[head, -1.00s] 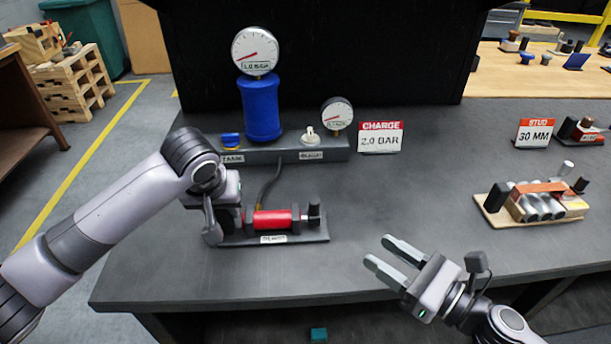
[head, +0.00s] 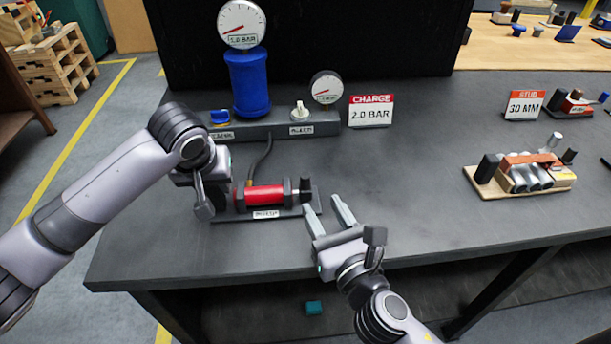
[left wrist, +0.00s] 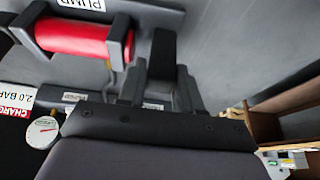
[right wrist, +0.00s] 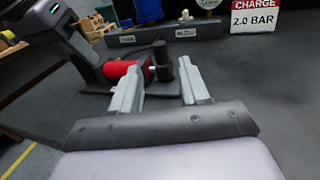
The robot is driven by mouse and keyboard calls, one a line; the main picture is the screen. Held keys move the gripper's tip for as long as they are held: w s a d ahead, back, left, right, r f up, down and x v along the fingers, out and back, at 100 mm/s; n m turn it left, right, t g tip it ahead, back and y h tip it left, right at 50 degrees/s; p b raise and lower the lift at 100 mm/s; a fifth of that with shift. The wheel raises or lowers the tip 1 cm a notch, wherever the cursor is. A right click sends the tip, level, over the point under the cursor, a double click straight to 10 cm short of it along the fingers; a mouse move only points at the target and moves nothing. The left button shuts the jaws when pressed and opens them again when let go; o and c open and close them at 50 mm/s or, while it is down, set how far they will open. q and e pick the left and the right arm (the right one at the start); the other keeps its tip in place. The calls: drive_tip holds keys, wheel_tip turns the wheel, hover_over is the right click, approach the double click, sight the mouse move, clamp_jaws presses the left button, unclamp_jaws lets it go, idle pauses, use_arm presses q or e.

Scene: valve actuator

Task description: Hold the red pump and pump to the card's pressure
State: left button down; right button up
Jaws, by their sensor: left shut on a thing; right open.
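The red pump (head: 265,196) lies on a dark base plate on the bench, its black handle knob (head: 305,189) at the right end. My left gripper (head: 222,194) is shut at the pump's left end; the dark part between its fingers (left wrist: 160,75) is partly hidden. My right gripper (head: 325,206) is open and empty, just right of the knob. In the right wrist view the knob (right wrist: 162,60) shows between and beyond the fingers. The card (head: 371,111) reads CHARGE 2.0 BAR. The large gauge (head: 241,24) on the blue tank (head: 247,82) has its needle toward lower left.
A smaller gauge (head: 326,88), a white valve knob (head: 299,111) and a blue knob (head: 220,117) sit on the manifold behind the pump. A hose (head: 262,160) runs to the pump. A stud rack (head: 520,175) stands at right. The bench between is clear.

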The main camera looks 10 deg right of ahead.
sight(308, 181)
drive_tip(key=x, duration=0.9)
drive_tip(key=shift+w, duration=0.2)
clamp_jaws()
